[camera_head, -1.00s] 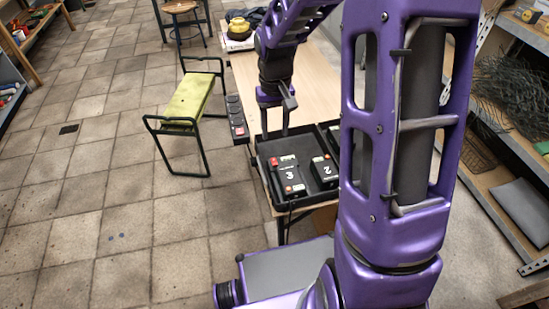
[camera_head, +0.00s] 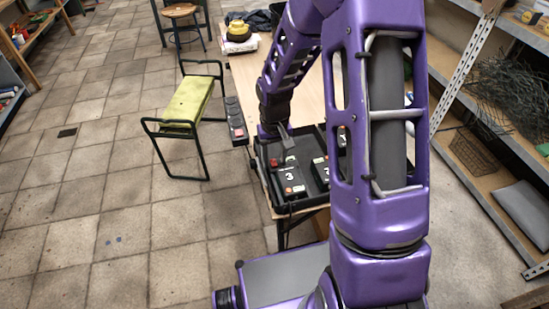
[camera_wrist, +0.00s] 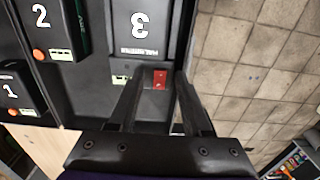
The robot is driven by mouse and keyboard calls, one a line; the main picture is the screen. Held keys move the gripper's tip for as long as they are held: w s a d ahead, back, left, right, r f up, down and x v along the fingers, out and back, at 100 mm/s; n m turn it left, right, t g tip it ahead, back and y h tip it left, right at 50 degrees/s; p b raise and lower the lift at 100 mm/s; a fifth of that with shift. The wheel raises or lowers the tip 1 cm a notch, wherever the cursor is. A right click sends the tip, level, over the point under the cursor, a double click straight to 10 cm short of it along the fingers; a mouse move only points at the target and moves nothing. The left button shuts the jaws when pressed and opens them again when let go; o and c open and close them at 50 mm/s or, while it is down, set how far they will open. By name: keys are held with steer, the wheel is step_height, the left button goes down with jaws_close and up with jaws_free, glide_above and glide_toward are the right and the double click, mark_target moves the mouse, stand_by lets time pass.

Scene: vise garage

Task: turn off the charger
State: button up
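The charger is a black tray-like case (camera_head: 276,207) on the table, holding black numbered units. Unit 3 (camera_head: 291,177) also shows in the wrist view (camera_wrist: 139,28). A small red part that looks like a switch (camera_wrist: 160,79) lies near the end of unit 3; it also shows in the head view (camera_head: 275,163). My gripper (camera_wrist: 157,84) is open and empty, with its fingers on either side of the red part in the wrist view. Whether they touch anything cannot be told. In the head view my gripper is over the case's far left part, its fingertips hard to make out.
Units 2 (camera_wrist: 39,17) and 1 (camera_wrist: 10,92) sit beside unit 3. A dark strip with round parts (camera_head: 235,120) is at the table's left edge. A green-topped bench (camera_head: 188,103) stands left. Shelves (camera_head: 485,140) line the right.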

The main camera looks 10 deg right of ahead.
jaws_close()
steer(key=shift+r, duration=0.1)
steer(key=shift+w+r+g+p, duration=0.2)
steer(key=shift+g+p, duration=0.4)
steer(key=shift+p, duration=0.45)
steer(key=shift+w+f+g+p, duration=0.2)
steer(key=shift+f+g+p, duration=0.05)
steer(key=shift+g+p, duration=0.3)
steer(key=shift+o, duration=0.4)
jaws_free()
